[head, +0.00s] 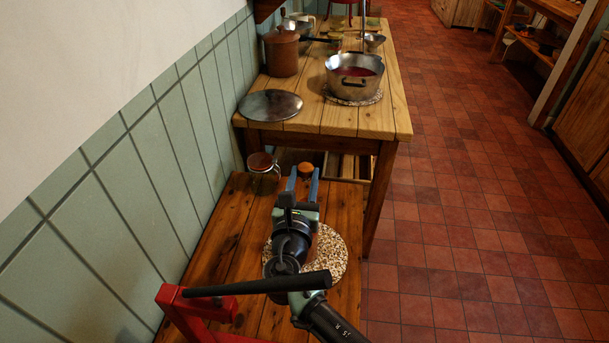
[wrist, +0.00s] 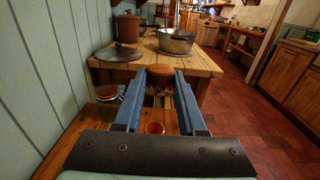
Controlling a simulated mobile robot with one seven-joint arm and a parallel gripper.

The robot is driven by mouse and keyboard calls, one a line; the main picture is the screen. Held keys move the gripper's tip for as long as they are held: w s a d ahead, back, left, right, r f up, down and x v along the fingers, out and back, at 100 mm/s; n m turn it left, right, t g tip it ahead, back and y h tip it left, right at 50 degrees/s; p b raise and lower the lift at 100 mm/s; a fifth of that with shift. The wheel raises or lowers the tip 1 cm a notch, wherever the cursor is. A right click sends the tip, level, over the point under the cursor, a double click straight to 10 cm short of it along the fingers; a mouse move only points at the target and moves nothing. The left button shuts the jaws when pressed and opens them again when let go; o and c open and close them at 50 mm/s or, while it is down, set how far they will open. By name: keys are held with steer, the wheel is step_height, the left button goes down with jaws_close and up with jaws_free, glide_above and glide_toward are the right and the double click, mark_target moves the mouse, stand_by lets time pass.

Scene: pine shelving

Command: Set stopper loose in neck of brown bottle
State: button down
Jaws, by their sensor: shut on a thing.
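My gripper (head: 304,174) reaches forward over the near wooden table, with its two blue fingers shut on the stopper. The stopper (head: 305,167) is a rounded orange-brown piece. It also shows between the fingertips in the wrist view (wrist: 160,72), held above the table. A brown, glassy shape (head: 329,243), likely the brown bottle, stands on a speckled round mat (head: 340,266), mostly hidden by my arm. In the wrist view a reddish-brown round rim (wrist: 154,128) shows below and between the fingers; it may be the bottle's mouth. The stopper is apart from it.
A jar with a reddish lid (head: 262,162) stands by the wall at the near table's far edge. The higher table beyond (head: 340,117) carries a metal pot (head: 355,76), a flat round lid (head: 270,104) and a brown canister (head: 282,52). Open tiled floor lies right.

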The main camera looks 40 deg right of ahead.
steer(key=shift+r, duration=0.1)
step_height(320, 180, down, 6)
steer(key=b, duration=0.4)
steer(key=shift+p, duration=0.65)
stand_by(1.7)
steer(key=shift+f+b, duration=1.1)
steer(key=shift+f, duration=0.45)
steer(key=shift+c, duration=2.1)
jaws_free()
steer(key=shift+s, duration=0.1)
